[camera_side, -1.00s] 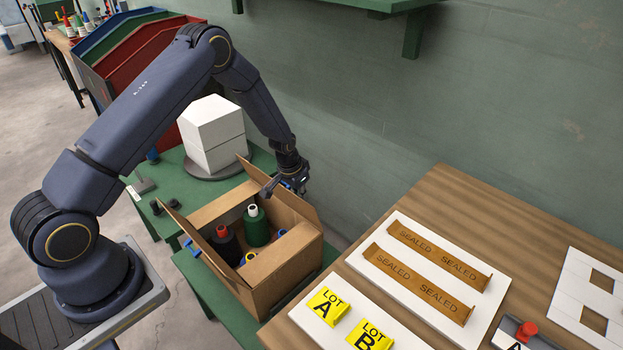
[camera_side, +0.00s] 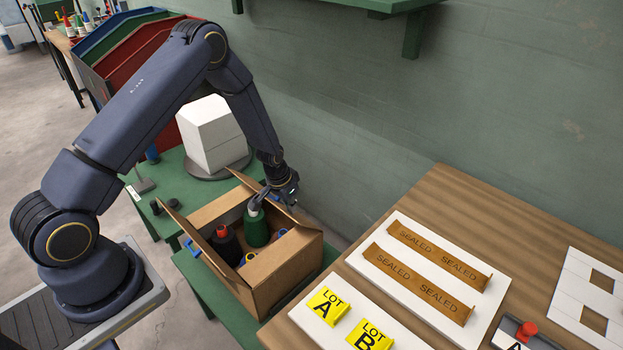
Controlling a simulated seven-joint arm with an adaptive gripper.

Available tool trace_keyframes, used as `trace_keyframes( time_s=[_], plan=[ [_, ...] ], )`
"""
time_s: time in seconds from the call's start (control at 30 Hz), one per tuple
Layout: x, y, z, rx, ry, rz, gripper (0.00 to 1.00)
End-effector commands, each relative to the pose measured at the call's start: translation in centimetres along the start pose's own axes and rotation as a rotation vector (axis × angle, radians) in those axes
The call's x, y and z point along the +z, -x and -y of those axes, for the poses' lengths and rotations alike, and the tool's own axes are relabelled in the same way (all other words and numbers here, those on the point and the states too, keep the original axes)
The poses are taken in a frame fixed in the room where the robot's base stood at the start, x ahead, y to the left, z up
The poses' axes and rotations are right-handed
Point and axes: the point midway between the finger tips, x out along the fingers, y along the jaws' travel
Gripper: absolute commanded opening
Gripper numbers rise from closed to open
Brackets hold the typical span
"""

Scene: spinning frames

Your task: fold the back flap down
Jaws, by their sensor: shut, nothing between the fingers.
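An open cardboard box (camera_side: 291,273) stands on a green table. Its back flap (camera_side: 307,220), on the wall side, is raised and leans somewhat inward over the opening. My gripper (camera_side: 256,205) is shut and empty at the upper edge of this flap, its fingertips over the opening near the green bottle (camera_side: 256,231). It looks close to the flap; I cannot tell if they touch.
A dark bottle with a red cap (camera_side: 222,230) stands inside the box. A white block (camera_side: 212,140) on a round base is behind it. A wooden table (camera_side: 440,200) with sealed strips (camera_side: 418,282) and yellow lot labels (camera_side: 328,305) is at right. The green wall is close behind.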

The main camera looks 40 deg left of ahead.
Motion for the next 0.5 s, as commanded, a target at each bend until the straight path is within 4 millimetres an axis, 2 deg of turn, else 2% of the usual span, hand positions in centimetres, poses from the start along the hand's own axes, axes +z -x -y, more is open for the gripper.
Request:
trace_keyframes(
  time_s=[0.23, 0.5],
  plan=[
    [0.3, -0.2, 0.0, 0.0, 0.0, 0.001, 0.0],
    [2.5, -1.4, 0.0, 0.0, 0.001, 0.002, 0.0]
  ],
)
